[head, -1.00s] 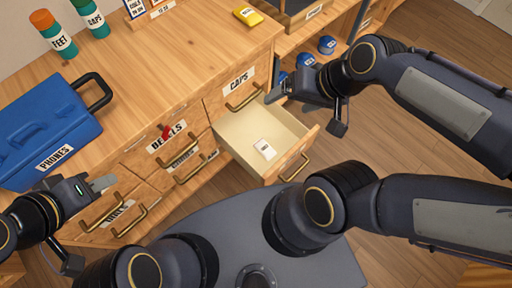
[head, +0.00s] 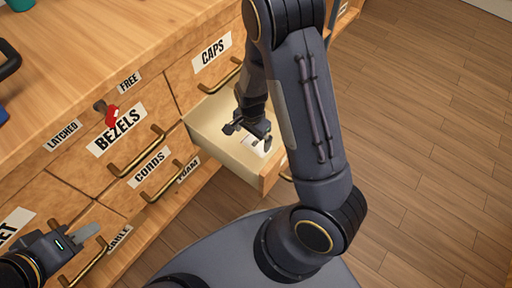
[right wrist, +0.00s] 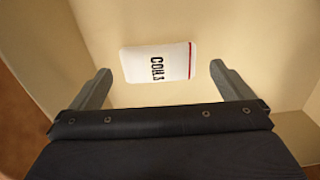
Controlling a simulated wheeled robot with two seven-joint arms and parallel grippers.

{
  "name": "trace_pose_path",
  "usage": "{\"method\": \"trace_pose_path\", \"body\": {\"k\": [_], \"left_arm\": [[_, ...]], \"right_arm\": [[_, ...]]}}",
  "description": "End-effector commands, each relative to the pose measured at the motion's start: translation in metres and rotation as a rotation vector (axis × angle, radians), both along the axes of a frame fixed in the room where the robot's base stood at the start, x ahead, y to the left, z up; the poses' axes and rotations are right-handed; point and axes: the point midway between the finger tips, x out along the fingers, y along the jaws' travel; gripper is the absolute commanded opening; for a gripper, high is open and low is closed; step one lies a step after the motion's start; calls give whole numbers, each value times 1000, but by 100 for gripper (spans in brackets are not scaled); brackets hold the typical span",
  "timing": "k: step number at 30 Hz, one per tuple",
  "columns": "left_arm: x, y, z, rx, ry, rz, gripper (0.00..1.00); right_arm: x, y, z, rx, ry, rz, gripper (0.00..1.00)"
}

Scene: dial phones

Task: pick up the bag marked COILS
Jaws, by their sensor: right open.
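The bag (right wrist: 157,62) is a small white packet with a red stripe near one end and dark lettering that appears to read COILS. It lies flat on the floor of the open cream drawer (head: 212,137). My right gripper (right wrist: 158,85) is open, pointing down into the drawer, its two fingers spread either side of the bag's near edge, with nothing between them. In the head view the right gripper (head: 248,135) partly hides the bag (head: 254,146). My left gripper (head: 88,236) is near the cabinet front at lower left; its jaw gap does not show clearly.
The open drawer sits below the shut CAPS drawer (head: 213,58). Shut drawers marked BEZELS (head: 117,130) and CORDS (head: 150,167) lie to its left, with protruding handles. A red latch knob (head: 111,114) is above BEZELS. Drawer walls surround my right gripper. Open floor lies to the right.

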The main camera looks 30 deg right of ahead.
Motion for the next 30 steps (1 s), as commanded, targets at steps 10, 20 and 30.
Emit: {"method": "trace_pose_path", "body": {"k": [10, 20, 30], "left_arm": [[0, 0, -32, 0, 0, 0, 33], [0, 0, -35, 0, 0, 0, 33], [0, 0, -35, 0, 0, 0, 33]], "right_arm": [[-1, -8, -46, 2, 2, 1, 100], [0, -7, -56, 2, 0, 3, 100], [-1, -7, -56, 2, 0, 3, 62]]}}
